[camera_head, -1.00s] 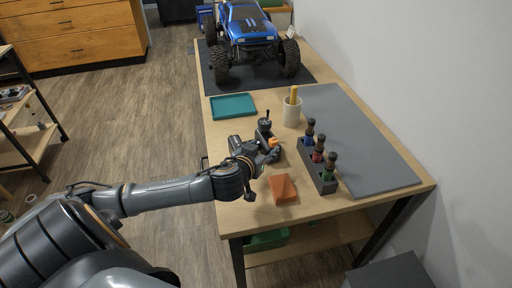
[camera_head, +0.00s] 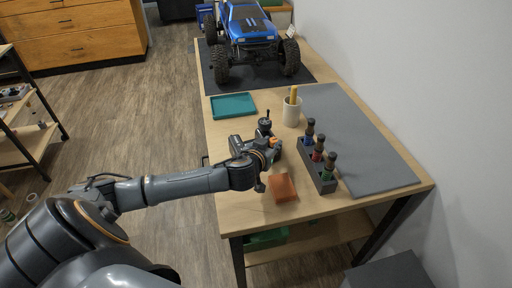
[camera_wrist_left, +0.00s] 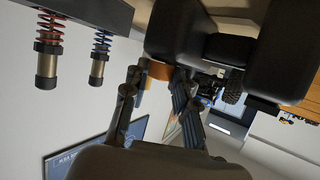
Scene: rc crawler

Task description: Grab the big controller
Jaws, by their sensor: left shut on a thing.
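The big controller (camera_head: 264,123) is dark with a stubby top and an orange part; it is at the middle of the wooden table, partly hidden by my left gripper. My left gripper (camera_head: 267,147) is shut on the controller. In the left wrist view, the controller's dark body (camera_wrist_left: 195,25) fills the top, with its orange part beside the fingers of my left gripper (camera_wrist_left: 158,108). I cannot tell whether the controller touches the table. My right gripper is not in view.
A dark rack (camera_head: 317,165) with several shock absorbers stands close right. A terracotta block (camera_head: 283,188) lies in front, a teal tray (camera_head: 233,106) behind. A white cup (camera_head: 292,112) and a blue truck (camera_head: 250,30) are farther back. The grey mat (camera_head: 360,145) is clear.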

